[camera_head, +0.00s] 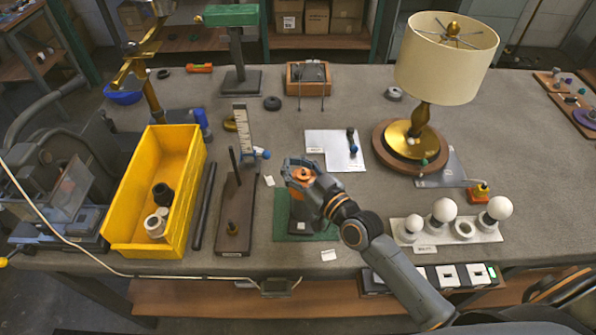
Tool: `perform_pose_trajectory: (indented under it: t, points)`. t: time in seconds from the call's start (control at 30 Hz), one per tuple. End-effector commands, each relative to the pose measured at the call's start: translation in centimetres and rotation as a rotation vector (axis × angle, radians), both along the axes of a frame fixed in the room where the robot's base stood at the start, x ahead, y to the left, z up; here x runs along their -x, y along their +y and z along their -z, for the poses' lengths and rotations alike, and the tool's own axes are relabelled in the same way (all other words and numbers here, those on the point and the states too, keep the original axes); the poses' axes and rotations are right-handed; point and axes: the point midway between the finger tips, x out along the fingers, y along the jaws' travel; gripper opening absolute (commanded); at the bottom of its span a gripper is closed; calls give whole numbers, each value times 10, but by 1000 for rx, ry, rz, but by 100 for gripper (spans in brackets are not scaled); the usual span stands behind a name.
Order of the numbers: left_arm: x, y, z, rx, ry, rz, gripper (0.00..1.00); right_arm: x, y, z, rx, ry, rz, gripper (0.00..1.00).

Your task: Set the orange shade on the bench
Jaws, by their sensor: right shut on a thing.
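My right gripper (298,172) reaches in from the lower right over the front middle of the bench (350,100). It is shut on a small orange piece, which I take to be the orange shade (302,174); its fingers hide part of it. Directly below is a dark upright body (298,212) over a green mat (282,230). I cannot tell whether this body is part of the shade or a separate thing, nor whether the shade touches it. My left gripper is not in view.
A tray of white bulbs (426,238) is to the right. A cream-shaded lamp (445,58) stands behind. A white sheet (330,143) lies beyond the gripper.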

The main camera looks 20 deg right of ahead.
Motion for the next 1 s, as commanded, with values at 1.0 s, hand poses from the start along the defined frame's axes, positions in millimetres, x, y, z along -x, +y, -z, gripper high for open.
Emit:
perform_pose_trajectory:
  t: [1.0]
  points:
    - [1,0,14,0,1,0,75,115,34,-118,-4,4,0,0]
